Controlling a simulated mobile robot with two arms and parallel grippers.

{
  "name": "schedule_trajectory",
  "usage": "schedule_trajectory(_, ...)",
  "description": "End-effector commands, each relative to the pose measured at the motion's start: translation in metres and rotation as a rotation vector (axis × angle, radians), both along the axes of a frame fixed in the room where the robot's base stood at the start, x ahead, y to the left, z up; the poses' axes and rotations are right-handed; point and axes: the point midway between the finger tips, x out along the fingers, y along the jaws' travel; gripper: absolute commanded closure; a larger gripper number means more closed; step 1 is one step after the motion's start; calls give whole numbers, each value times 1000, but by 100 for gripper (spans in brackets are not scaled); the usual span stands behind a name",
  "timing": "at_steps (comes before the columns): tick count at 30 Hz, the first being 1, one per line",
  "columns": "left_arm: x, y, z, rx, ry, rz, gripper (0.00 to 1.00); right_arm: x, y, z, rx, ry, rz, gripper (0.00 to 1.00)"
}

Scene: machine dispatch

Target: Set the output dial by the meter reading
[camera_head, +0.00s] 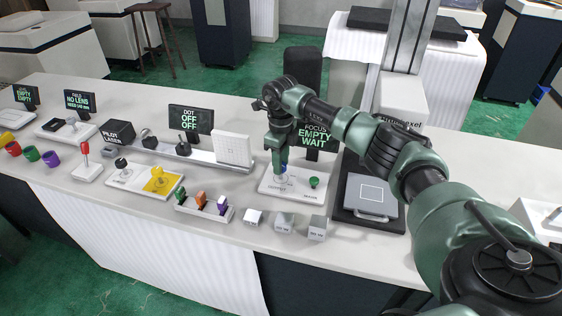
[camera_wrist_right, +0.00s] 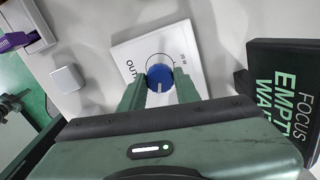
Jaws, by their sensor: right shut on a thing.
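The output dial is a round blue knob (camera_wrist_right: 160,77) with a pale pointer line, on a white plate (camera_wrist_right: 134,52) lettered "OUT…" with the rest hidden. My right gripper (camera_wrist_right: 159,90) reaches down over this plate, its two green fingers closed on either side of the knob. In the head view the right gripper (camera_head: 281,172) stands over the plate (camera_head: 292,193), mostly hiding the knob. A green knob (camera_head: 314,183) sits on the plate's right part. A black display (camera_head: 316,138) behind reads "FOCUS EMPTY WAIT". No needle meter can be made out. My left gripper is out of view.
A dark pad (camera_head: 350,216) with a light square lies right of the plate. Several small grey blocks (camera_head: 285,222) stand in front. Left are a tray of coloured pieces (camera_head: 192,210), a yellow-ended plate (camera_head: 122,179) and a display reading "DOT OFF OFF" (camera_head: 190,119).

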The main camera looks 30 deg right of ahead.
Motion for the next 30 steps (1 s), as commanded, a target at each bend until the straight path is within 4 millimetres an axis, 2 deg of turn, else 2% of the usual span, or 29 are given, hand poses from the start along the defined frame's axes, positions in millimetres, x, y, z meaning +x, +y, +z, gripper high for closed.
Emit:
schedule_trajectory(9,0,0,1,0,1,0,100,1,0,2,0,-4,-119,100)
schedule_trajectory(25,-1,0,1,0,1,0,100,1,-1,2,1,-5,-143,100)
schedule_trajectory(26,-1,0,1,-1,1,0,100,1,-1,2,1,-5,-143,63)
schedule_trajectory(27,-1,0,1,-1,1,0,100,2,-1,2,1,-5,-143,52)
schedule_trajectory(28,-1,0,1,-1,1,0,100,1,-1,2,1,-5,-143,46)
schedule_trajectory(30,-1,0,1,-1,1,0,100,1,-1,2,0,-4,-142,46)
